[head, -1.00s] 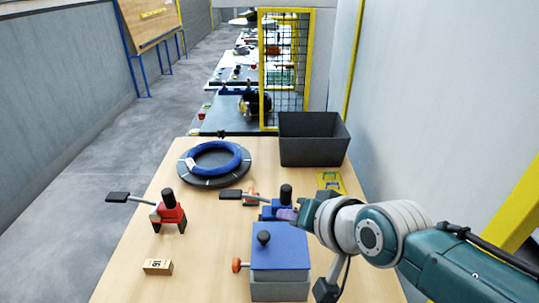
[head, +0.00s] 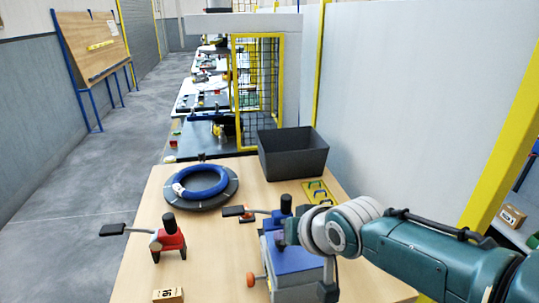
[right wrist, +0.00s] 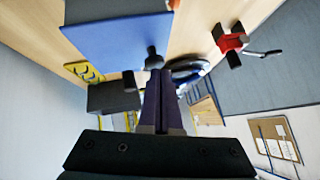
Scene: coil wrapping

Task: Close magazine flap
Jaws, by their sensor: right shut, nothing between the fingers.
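The magazine is a grey box (head: 300,293) with a blue flap (head: 295,261) on top, at the front of the table. The flap looks about flat on the box, but I cannot tell whether it is fully down. An orange knob (head: 250,280) sticks out at its left. My right gripper (head: 279,240) is over the flap's far part, its fingertips mostly hidden by the wrist. In the right wrist view its fingers (right wrist: 160,75) are shut and empty, close to the flap's black knob (right wrist: 153,57); contact is unclear. My left gripper is out of view.
A blue toggle clamp (head: 280,214) stands just behind the magazine. A red clamp (head: 168,240) stands at the left, a numbered wooden block (head: 168,295) in front. A blue coil (head: 202,181) lies on a dark disc behind. A grey bin (head: 292,160) is at the back right.

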